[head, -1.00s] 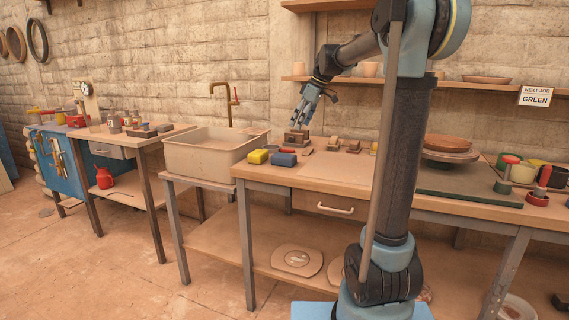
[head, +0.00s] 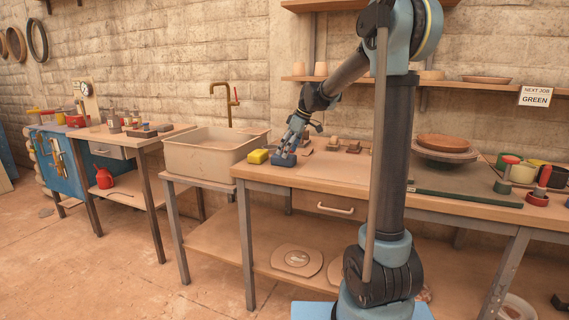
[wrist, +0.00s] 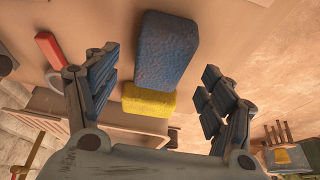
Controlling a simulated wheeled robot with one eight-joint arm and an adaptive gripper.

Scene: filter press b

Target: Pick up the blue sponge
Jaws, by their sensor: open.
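The blue sponge (head: 283,159) lies on the wooden workbench near its left end, beside the sink. In the wrist view the blue sponge (wrist: 166,48) lies ahead of and between the open fingers, with bare space on both sides of it. My gripper (head: 287,152) is open and close above the sponge in the head view, partly covering it. Its spread fingers also show in the wrist view (wrist: 157,92), and nothing is held between them. Whether a finger touches the sponge I cannot tell.
A yellow sponge (head: 257,156) lies just left of the blue one, and in the wrist view (wrist: 149,100) they appear close together. A red-handled tool (wrist: 50,48) lies near one finger. The sink (head: 212,155) stands left of the bench. Small blocks (head: 333,143) sit behind to the right.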

